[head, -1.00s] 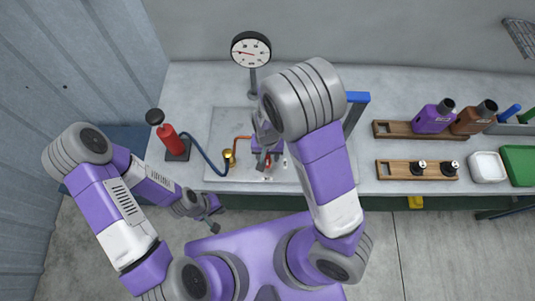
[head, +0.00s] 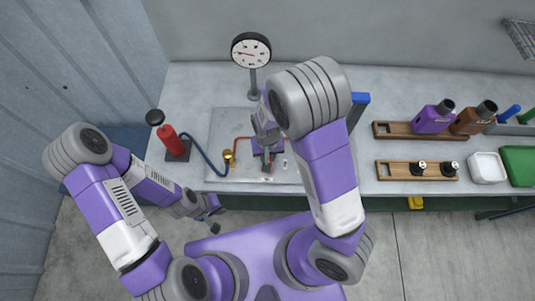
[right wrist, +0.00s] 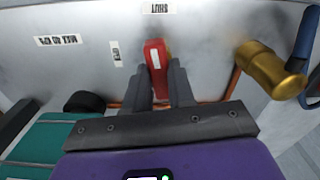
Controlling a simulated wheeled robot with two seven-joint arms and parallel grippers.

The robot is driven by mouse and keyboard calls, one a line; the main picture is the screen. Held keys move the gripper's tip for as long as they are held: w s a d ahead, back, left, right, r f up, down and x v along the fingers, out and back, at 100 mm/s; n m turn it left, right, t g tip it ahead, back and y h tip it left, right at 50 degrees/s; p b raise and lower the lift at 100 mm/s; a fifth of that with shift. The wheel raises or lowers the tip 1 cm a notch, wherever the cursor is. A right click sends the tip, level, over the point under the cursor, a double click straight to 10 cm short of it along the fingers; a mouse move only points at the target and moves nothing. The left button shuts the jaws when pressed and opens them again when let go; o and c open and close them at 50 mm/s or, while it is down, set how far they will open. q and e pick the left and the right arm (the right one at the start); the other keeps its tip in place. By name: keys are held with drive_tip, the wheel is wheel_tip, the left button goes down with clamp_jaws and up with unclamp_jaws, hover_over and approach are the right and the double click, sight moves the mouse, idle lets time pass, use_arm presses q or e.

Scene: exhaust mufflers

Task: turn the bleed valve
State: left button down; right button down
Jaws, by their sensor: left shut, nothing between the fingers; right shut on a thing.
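The bleed valve's red handle (right wrist: 155,55) shows in the right wrist view, with its free end towards a label reading SHUT (right wrist: 158,8). My right gripper (right wrist: 165,75) has its two dark fingers on either side of the handle, shut on it. In the head view the right gripper (head: 266,160) is over the metal plate on the bench, and my arm hides part of the valve. A second small label (right wrist: 116,53) lies left of the handle. My left gripper (head: 213,226) is shut and empty in front of the bench, low and away from the valve.
A brass fitting (right wrist: 270,70) stands close to the right gripper. A red pump (head: 170,138) with a blue hose is at left, and a round gauge (head: 250,50) stands behind. Wooden racks (head: 400,170) with bottles and knobs lie at right.

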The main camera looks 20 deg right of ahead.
drive_tip(key=n, duration=0.3)
drive_tip(key=shift+n, duration=0.3)
drive_tip(key=n, duration=0.4)
drive_tip(key=shift+n+b, duration=0.3)
drive_tip(key=shift+b, duration=0.1)
drive_tip(key=n, duration=0.4)
drive_tip(key=shift+b, duration=0.3)
drive_tip(key=shift+n, duration=1.8)
drive_tip(key=c, duration=1)
unclamp_jaws()
drive_tip(key=shift+o, duration=0.2)
drive_tip(key=shift+r, duration=0.15)
wheel_tip(320, 180, up, 7)
drive_tip(key=shift+r+p, duration=0.2)
drive_tip(key=shift+p, duration=0.35)
